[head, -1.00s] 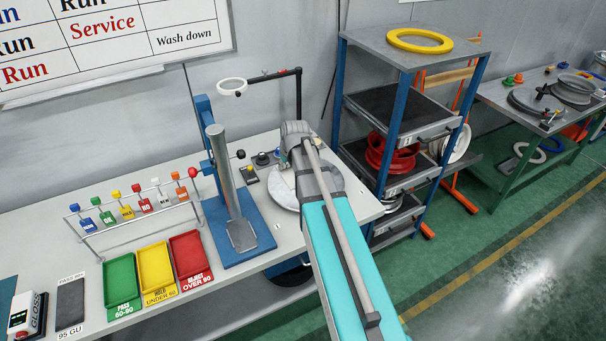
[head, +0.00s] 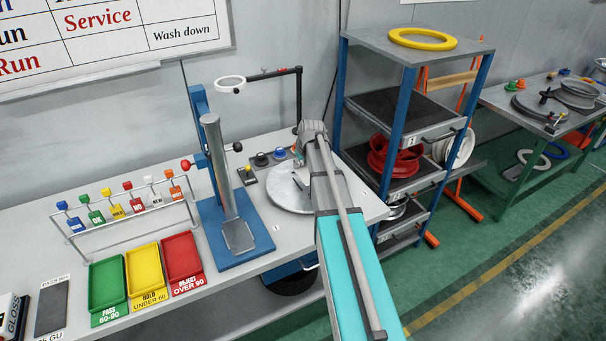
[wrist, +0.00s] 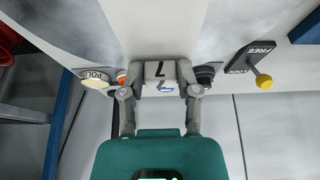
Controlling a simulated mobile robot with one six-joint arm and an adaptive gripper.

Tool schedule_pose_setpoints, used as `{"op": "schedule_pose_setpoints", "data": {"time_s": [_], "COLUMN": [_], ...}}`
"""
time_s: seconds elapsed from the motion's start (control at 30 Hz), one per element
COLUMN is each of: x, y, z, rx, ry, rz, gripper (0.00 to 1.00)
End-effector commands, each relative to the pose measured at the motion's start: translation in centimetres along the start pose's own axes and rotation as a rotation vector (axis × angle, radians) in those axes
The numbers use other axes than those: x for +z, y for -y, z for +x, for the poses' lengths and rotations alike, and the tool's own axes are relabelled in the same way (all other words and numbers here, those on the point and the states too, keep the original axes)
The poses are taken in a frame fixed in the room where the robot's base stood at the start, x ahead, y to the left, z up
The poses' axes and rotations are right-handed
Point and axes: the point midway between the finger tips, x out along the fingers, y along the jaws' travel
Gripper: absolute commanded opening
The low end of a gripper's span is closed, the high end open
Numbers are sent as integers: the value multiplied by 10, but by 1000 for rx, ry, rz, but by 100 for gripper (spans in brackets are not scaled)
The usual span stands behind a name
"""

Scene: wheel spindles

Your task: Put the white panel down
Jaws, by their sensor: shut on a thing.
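In the wrist view my gripper (wrist: 162,92) is shut on the white panel (wrist: 157,70), whose near end carries a dark "7" between the two fingers. The panel's far end blends into the pale surface behind it, so its full outline is unclear. In the head view my arm hides the panel and the fingertips. There my arm's end is over the right part of the bench (head: 345,215), just right of a grey round plate (head: 287,190). I cannot tell whether the panel touches the bench.
Control knobs (head: 262,159) and a yellow-knobbed lever (wrist: 264,82) are close to my gripper. A blue-based stand (head: 238,240) with a post is left of the round plate. A blue-framed shelf rack (head: 399,100) stands to the right. Coloured trays (head: 145,280) fill the bench's left part.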

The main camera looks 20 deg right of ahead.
Motion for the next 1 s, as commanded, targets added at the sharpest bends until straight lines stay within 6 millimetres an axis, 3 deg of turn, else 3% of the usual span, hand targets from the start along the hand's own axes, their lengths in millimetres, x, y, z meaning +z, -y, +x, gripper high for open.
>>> {"op": "schedule_pose_setpoints", "data": {"time_s": [0.43, 1.0], "x": [0, 10], "y": [-1, -6], "z": [3, 40], "rx": [0, -1], "ry": [0, 0], "rz": [-1, -2], "gripper": [0, 0]}}
